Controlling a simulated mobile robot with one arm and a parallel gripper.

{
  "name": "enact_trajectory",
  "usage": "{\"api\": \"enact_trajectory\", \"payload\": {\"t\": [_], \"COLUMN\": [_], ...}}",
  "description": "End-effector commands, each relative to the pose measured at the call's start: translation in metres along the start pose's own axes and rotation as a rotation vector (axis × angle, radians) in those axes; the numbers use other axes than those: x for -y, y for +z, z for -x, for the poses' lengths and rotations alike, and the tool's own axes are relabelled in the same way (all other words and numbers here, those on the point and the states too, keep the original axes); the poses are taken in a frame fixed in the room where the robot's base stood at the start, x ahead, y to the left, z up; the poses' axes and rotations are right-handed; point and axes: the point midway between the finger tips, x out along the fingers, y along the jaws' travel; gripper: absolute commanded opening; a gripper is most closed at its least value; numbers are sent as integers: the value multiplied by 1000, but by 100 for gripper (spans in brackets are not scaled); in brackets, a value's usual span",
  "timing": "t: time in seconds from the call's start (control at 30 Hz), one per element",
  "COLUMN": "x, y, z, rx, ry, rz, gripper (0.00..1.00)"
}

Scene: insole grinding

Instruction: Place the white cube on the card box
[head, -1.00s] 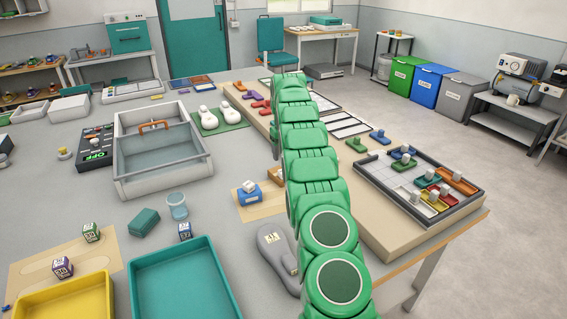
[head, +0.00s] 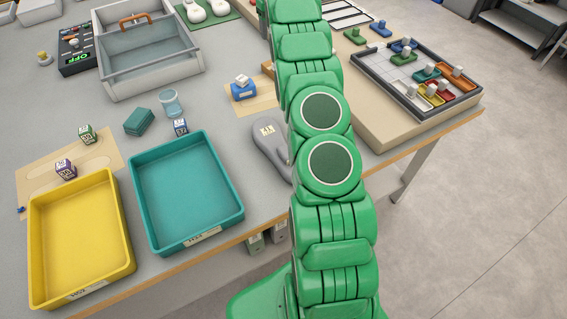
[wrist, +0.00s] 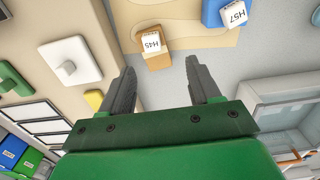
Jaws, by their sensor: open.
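A white cube (head: 242,79) rests on a blue box on the tan mat in the head view. The wrist view shows a white cube marked H57 (wrist: 233,13) on the blue box (wrist: 213,10) at top right. A small brown card box (wrist: 155,58) stands left of it, with a white face marked H45 at its top; I cannot tell whether that is a label or a cube. In the head view, a brown edge of the card box (head: 267,68) shows beside my arm. My gripper (wrist: 161,66) is open and empty, with the card box beyond its fingertips.
A teal tray (head: 236,212) and yellow tray (head: 126,265) stand at the table's front left. A grey rounded device (head: 268,150) lies beside my arm. A raised board (head: 405,132) carries a tray of coloured parts at right. A clear cup (head: 171,103) stands left of the mat.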

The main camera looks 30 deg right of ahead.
Motion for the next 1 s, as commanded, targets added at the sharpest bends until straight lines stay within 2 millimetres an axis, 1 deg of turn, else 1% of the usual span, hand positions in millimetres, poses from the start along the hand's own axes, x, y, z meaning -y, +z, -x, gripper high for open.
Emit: {"api": "enact_trajectory", "payload": {"t": [0.03,0.2,0.47,0.5,0.57,0.8,1.0], "x": [8,31,66,72,80,112,138], "y": [5,21,54,59,68,108,145], "z": [11,35,66,72,78,102,118], "rx": [1,12,28,26,31,45,53], "ry": [1,2,2,3,2,2,1], "rz": [1,-1,-5,-6,-8,-12,-13], "gripper": [62,62,62,62,62,62,62]}}
